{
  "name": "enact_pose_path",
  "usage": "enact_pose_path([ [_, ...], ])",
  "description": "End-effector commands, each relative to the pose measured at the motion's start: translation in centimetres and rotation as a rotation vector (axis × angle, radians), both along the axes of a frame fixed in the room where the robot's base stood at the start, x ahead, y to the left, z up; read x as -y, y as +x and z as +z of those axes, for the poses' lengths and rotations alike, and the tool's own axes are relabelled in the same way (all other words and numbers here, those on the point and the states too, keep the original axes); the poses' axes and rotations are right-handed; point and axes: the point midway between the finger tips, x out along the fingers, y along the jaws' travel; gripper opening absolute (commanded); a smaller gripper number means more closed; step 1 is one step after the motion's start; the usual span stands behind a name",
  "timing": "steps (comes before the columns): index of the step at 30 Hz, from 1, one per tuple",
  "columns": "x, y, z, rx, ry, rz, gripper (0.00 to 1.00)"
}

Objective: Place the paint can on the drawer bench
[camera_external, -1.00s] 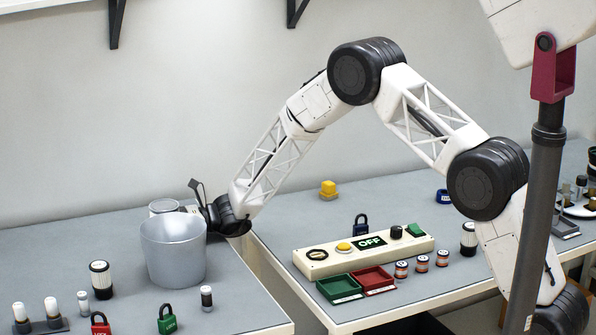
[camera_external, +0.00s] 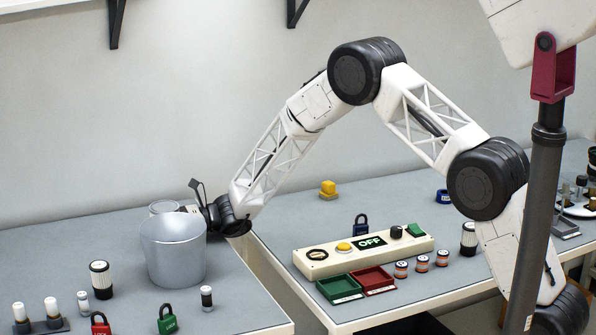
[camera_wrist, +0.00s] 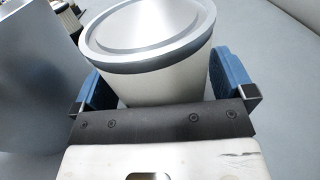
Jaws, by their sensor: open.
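The paint can (camera_wrist: 150,35) is a pale metal cylinder with a ringed lid. In the wrist view it sits between the two blue fingers of my gripper (camera_wrist: 165,85), which are open on either side of it; I cannot tell whether either finger touches it. In the external view the can (camera_external: 163,207) is mostly hidden behind a large silver bucket, and my gripper reaches in from the right beside it, its fingers hidden. Two grey benches show, a left one (camera_external: 60,250) and a right one (camera_external: 290,225); I cannot tell which is the drawer bench.
The silver bucket (camera_external: 173,255) stands close in front of the can. Padlocks, filters and small cylinders stand on the left bench. A control box (camera_external: 330,255), a green tray (camera_external: 338,289) and a red tray (camera_external: 372,279) are on the right bench. A gap separates the benches.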

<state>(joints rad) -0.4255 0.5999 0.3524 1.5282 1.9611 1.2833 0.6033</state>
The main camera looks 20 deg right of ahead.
Motion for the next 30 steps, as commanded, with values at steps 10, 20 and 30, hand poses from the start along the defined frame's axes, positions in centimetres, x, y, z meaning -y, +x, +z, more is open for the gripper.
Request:
enact_pose_path([
  [10, 3.8, -0.1, 0.0, -0.001, 0.0, -0.002, 1.0],
  [20, 9.1, -0.4, -0.1, -0.001, -0.001, -0.003, 1.0],
  [30, 11.8, -0.6, 0.0, 0.0, 0.0, -0.001, 1.0],
])
